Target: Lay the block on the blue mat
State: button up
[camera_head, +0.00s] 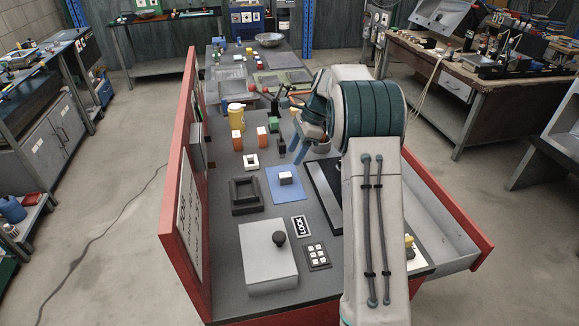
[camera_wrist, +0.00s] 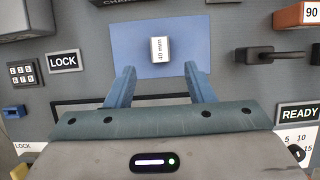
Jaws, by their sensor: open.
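A small white block (camera_head: 285,178) rests on the blue mat (camera_head: 292,198) in the middle of the bench. In the wrist view the block (camera_wrist: 159,50) shows a "40 mm" label and lies near the centre of the mat (camera_wrist: 128,45). My gripper (camera_head: 293,155) is above the bench, behind the mat in the head view. In the wrist view my gripper (camera_wrist: 158,70) has its two blue fingers spread wide, with nothing between them. The block lies beyond the fingertips, apart from both.
A black square tray (camera_head: 246,208) and a white square ring (camera_head: 251,161) stand left of the mat. A grey box (camera_head: 268,265) with a black knob, a LOCK plate (camera_head: 300,226) and a keypad (camera_head: 317,256) are in front.

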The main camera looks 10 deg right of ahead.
jog(key=s+a+r+n+t+h, duration=0.1)
jog(key=s+r+n, duration=0.3)
jog(key=s+r, duration=0.3)
jog(key=s+a+r+n+h, duration=0.15)
jog(key=s+r+n, duration=0.25)
jog(key=s, duration=0.5)
jog(key=s+a+f+n+t+h, duration=0.1)
jog(key=s+f+n, duration=0.3)
jog(key=s+n, duration=0.6)
jog(key=shift+s+a+f+t+h, duration=0.2)
jog(key=shift+s+t+h, duration=0.45)
jog(key=shift+s, duration=4.35)
jog(key=shift+r, duration=0.1)
